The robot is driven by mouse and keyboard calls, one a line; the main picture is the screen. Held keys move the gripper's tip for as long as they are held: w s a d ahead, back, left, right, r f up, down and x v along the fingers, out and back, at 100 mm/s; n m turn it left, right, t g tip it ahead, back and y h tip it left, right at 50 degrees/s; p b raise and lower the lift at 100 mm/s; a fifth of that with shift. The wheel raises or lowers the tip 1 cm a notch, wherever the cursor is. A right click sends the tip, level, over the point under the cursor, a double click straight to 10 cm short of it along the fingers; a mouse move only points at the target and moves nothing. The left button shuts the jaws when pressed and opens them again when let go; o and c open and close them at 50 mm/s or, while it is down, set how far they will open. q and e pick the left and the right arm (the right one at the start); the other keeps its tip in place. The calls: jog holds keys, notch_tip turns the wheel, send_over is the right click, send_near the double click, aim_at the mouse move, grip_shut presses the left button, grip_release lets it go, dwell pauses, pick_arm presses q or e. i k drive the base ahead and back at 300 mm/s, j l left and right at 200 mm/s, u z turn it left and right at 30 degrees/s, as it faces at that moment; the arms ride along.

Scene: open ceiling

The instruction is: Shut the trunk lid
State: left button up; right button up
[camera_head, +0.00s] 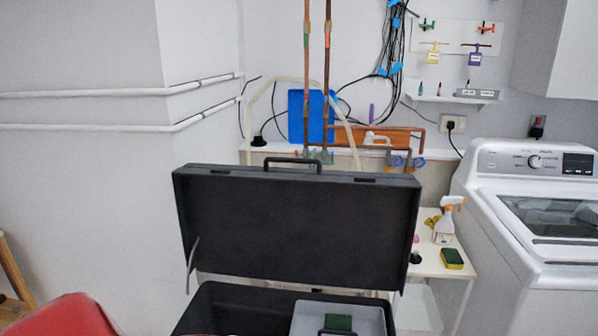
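The black trunk lid (300,228) stands raised in the middle of the head view, with its dark inner face toward me. A handle (292,162) sits on its upper edge. A thin grey stay (193,262) runs down from the lid's left side. The trunk body (235,308) is below it, open, and cut off by the bottom edge of the picture. A light grey tray (308,315) with a green piece and a dark handle is inside it. Neither of my grippers is in view.
A white washing machine (530,215) stands at the right. A small white table (436,264) with a spray bottle (446,222) and a sponge (452,259) is between it and the trunk. A red object (62,316) is at the lower left. Pipes and a shelf are behind.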

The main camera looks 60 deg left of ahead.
aim_at(319, 227)
jog(key=u, duration=1.8)
